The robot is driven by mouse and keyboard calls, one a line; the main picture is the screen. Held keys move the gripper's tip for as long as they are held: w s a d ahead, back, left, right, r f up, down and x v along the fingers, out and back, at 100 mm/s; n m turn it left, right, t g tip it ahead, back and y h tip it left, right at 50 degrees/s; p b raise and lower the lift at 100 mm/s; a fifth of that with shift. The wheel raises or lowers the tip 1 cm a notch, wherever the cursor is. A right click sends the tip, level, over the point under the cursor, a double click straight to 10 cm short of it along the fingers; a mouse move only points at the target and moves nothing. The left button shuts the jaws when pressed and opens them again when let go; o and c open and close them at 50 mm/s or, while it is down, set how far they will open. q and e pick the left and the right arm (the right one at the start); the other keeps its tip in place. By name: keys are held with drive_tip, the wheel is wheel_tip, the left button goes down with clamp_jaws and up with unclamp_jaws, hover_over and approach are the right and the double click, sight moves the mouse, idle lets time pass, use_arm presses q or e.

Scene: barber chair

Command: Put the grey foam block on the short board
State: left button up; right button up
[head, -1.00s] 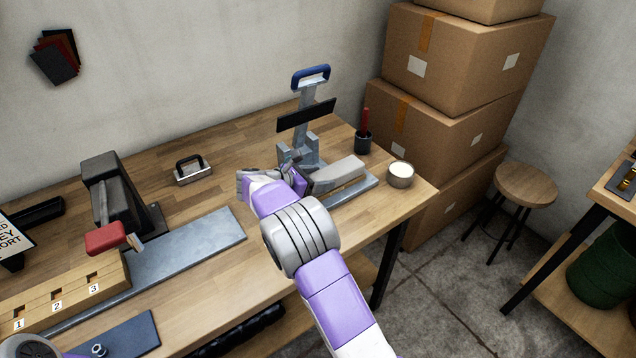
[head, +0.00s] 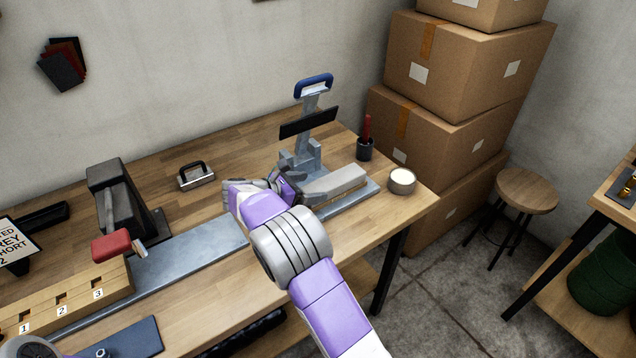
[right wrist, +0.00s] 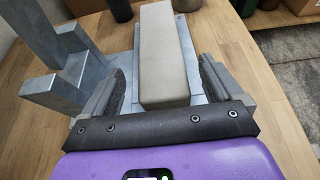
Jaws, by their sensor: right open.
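The grey foam block (head: 338,184) is a long pale block lying flat on the short board (head: 362,197), a blue-grey plate at the right end of the bench. In the right wrist view the block (right wrist: 163,55) runs away from me, with the board (right wrist: 196,82) showing beside it. My right gripper (head: 287,186) is open at the near-left end of the block. In the right wrist view its fingers (right wrist: 160,88) stand apart on either side of the block's near end, with gaps visible.
A metal stand (head: 304,160) with a blue handle is close behind my right gripper. A white-topped tin (head: 402,182) and a dark cup (head: 365,149) stand near the block. A long grey board (head: 195,248) lies to the left, beside a numbered wooden rack (head: 75,298).

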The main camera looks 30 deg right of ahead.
drive_tip(key=p+v, duration=0.2)
drive_tip(key=v, duration=0.5)
drive_tip(key=shift+a+r, duration=0.2)
drive_tip(key=shift+a, duration=0.1)
